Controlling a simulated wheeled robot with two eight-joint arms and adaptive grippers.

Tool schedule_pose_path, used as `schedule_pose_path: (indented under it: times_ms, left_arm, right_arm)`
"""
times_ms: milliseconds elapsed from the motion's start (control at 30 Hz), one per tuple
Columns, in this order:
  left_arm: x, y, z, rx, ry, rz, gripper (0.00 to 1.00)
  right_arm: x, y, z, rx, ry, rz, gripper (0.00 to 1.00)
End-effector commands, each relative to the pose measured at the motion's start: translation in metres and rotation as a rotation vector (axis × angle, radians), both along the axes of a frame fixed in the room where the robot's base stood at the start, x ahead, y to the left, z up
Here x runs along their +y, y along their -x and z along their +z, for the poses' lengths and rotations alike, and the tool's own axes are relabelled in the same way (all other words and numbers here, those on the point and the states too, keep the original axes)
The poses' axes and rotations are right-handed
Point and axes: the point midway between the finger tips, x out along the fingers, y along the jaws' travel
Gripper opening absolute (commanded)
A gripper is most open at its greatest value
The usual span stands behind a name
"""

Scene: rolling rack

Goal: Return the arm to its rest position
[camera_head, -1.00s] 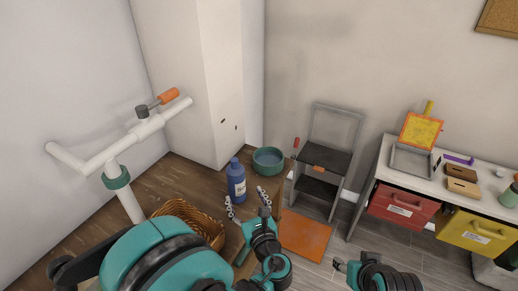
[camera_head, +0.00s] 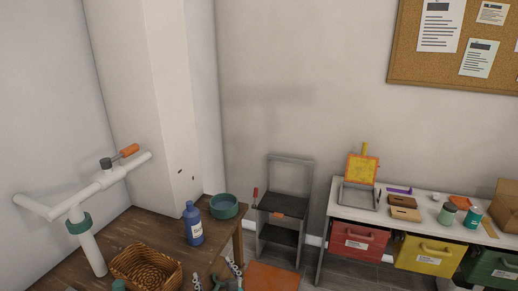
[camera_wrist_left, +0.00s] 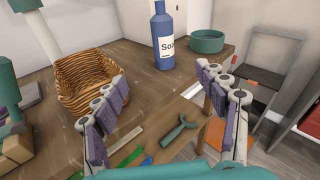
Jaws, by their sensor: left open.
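My left gripper (camera_head: 214,272) shows at the bottom edge of the head view, with only its finger ends visible. In the left wrist view its two jointed fingers (camera_wrist_left: 162,78) stand wide apart, and nothing is held between them. They are above the wooden table (camera_head: 68,270). The blue soap bottle (camera_head: 194,226) stands upright beyond the fingers; it also shows in the left wrist view (camera_wrist_left: 163,36). Most of the left arm is hidden below the head view. My right gripper is outside both current views.
A wicker basket (camera_head: 146,268) and a teal bowl (camera_head: 224,206) are on the table. A green forked tool (camera_wrist_left: 180,132) lies under the left gripper. A white handlebar-like frame (camera_head: 88,236) rises at left. A step stool (camera_head: 284,205) and drawer bench (camera_head: 328,206) are right.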

Motion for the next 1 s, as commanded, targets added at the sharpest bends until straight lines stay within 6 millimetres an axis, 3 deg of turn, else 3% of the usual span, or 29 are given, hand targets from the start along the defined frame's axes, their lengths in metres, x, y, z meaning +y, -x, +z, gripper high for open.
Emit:
schedule_pose_path:
  times_ms: [267, 567, 667, 800, 1000]
  left_arm:
    - [0.023, 0.005, -0.007, -0.002, 0.247, 0.074, 0.72]
    - [0.056, 0.026, -0.019, -0.041, 0.721, 0.255, 0.72]
    - [0.068, 0.042, -0.024, -0.077, 0.961, 0.368, 0.72]
    - [0.079, 0.076, -0.028, -0.176, 1.404, 0.614, 0.72]
    - [0.072, 0.126, -0.026, -0.368, 1.989, 1.018, 0.72]
  right_arm:
    - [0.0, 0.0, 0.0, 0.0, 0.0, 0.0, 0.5]
    - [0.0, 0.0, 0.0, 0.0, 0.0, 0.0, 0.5]
    - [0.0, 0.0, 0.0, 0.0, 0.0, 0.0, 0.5]
    - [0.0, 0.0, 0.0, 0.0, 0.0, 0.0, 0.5]
    - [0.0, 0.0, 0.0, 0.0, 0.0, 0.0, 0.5]
